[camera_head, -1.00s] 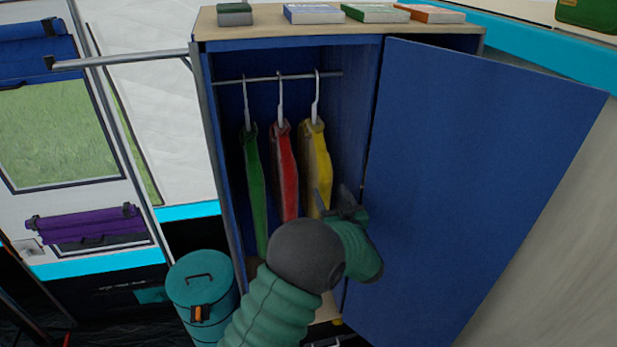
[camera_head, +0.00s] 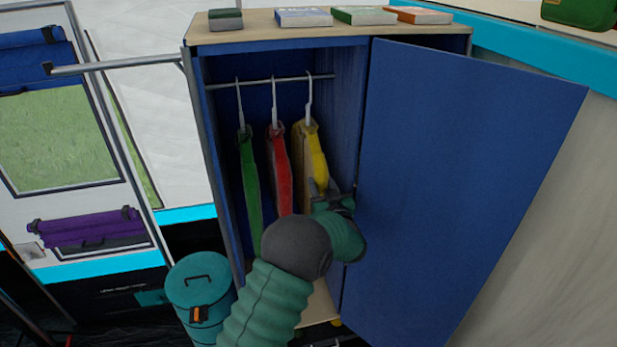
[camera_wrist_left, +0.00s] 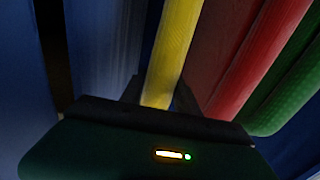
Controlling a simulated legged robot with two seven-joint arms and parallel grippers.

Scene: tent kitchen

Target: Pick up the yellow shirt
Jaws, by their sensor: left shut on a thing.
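The yellow shirt (camera_head: 316,155) hangs on a white hanger in the blue wardrobe, at the right end of the rod. My left gripper (camera_head: 318,190) is at its front edge, below the shoulder, and is shut on it. In the left wrist view the yellow shirt (camera_wrist_left: 172,50) runs down between the dark fingers (camera_wrist_left: 155,98). The shirt's lower part is hidden behind my arm in the head view. My right gripper is not in view.
A red shirt (camera_head: 280,170) and a green shirt (camera_head: 249,185) hang to the left. The open blue door (camera_head: 460,170) stands close on the right. Boxes (camera_head: 303,17) lie on the wardrobe top. A teal bin (camera_head: 198,275) stands at lower left.

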